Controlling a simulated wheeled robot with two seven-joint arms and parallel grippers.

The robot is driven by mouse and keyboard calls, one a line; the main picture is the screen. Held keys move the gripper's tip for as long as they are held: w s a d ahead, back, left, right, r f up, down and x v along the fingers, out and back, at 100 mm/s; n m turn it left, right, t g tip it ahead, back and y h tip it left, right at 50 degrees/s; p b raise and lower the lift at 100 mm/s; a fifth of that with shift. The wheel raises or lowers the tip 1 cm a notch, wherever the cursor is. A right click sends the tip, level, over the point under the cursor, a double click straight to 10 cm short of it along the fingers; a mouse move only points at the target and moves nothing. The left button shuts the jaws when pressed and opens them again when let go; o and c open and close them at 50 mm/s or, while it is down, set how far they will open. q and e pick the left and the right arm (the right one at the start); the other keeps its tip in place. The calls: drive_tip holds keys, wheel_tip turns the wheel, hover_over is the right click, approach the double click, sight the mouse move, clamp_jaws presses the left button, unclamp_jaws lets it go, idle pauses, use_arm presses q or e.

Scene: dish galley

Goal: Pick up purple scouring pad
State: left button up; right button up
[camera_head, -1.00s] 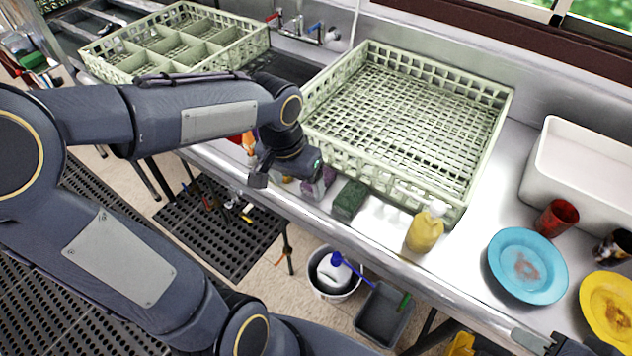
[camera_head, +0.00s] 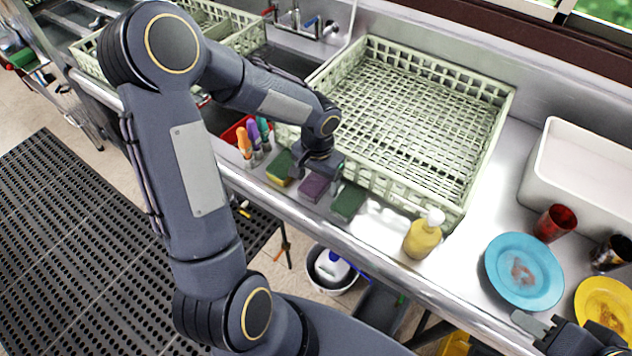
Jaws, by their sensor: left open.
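The purple scouring pad (camera_head: 314,188) lies on the steel counter in front of the large rack, between a yellow-and-green sponge (camera_head: 281,168) on its left and a dark green pad (camera_head: 348,201) on its right. My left gripper (camera_head: 319,176) is open, pointing down just over the purple pad, with its fingers toward either side of it. The gripper hides the pad's far edge, and I cannot tell whether the fingers touch it. My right gripper (camera_head: 545,328) shows only partly at the bottom right, near the blue plate and away from the pads; its opening is unclear.
A pale green rack (camera_head: 440,197) stands close behind the pads. A blue plate (camera_head: 546,283), yellow plate (camera_head: 592,296) and red cup (camera_head: 557,222) are further right.

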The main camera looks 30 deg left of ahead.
sight(318, 179)
use_arm(q)
drive_tip(key=c, duration=1)
drive_tip(key=shift+c, duration=0.2)
drive_tip(key=shift+r, duration=0.5)
wheel_tip(318, 179, up, 2)
drive_tip(key=shift+r, duration=0.2)
drive_tip(key=s+r, duration=0.1)
drive_tip(key=r, duration=0.1)
drive_tip(key=s+d+r, duration=0.1)
drive_tip(key=s, duration=0.1)
drive_tip(key=s+d+r+b, duration=0.1)
drive_tip(key=r, duration=0.1)
drive_tip(key=shift+s+d+r, duration=0.2)
drive_tip(key=shift+s+r, duration=0.05)
drive_tip(key=shift+r, duration=0.05)
drive_tip(key=s+d+r+b, duration=0.1)
drive_tip(key=s+d+r, duration=0.3)
drive_tip(key=s, duration=0.4)
